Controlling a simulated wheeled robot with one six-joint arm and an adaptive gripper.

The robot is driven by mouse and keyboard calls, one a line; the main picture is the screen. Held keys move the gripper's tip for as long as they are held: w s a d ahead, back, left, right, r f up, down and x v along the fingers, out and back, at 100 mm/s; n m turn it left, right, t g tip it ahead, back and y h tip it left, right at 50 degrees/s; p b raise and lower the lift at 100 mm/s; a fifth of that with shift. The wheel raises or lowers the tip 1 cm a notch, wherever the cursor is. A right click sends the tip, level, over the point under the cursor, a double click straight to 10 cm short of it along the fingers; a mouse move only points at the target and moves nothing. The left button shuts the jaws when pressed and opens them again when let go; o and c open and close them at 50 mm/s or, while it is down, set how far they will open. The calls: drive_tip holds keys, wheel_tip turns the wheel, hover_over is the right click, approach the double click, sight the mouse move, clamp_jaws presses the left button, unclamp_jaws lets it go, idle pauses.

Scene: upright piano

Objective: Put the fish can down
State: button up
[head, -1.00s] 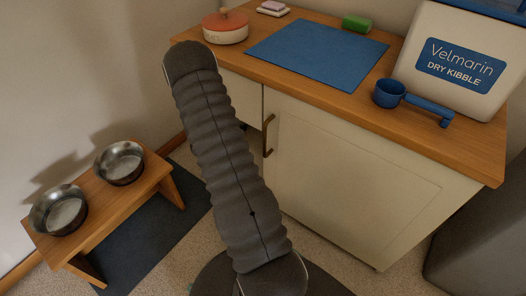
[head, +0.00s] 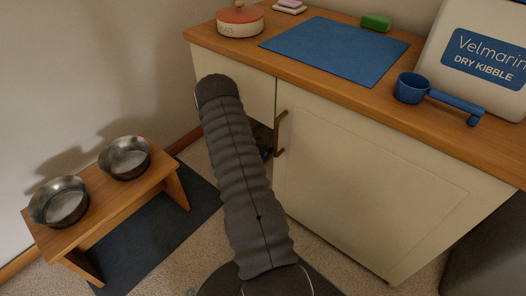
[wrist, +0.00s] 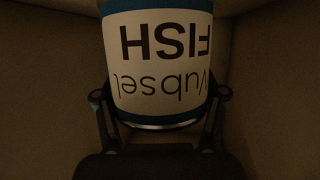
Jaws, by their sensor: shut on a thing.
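The fish can (wrist: 160,60) fills the upper middle of the wrist view. It has a white label with dark "FISH" lettering, upside down in this picture, and blue bands. My gripper (wrist: 160,98) is shut on it, one finger at each side. Plain dim surfaces surround the can, and any contact between its base and a surface cannot be made out. In the head view my arm hides the can. A small dark part of my gripper (head: 264,138) shows beside the arm, at the dark opening of the cabinet.
The cream cabinet (head: 365,190) has a handle (head: 280,133) beside the opening. Its wooden top carries a blue mat (head: 335,48), a red-lidded pot (head: 240,22), a green block (head: 376,22), a blue scoop (head: 411,88) and a kibble bin (head: 480,55). A bowl stand (head: 95,205) is left.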

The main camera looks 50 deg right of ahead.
drive_tip(key=shift+f, duration=1.25)
drive_tip(key=shift+f, duration=0.1)
drive_tip(key=o, duration=1.4)
drive_tip(key=shift+f, duration=0.1)
drive_tip(key=shift+o, duration=0.2)
drive_tip(key=shift+r, duration=0.2)
drive_tip(key=v, duration=0.7)
drive_tip(key=shift+a+p, duration=0.3)
drive_tip(key=shift+p, duration=0.1)
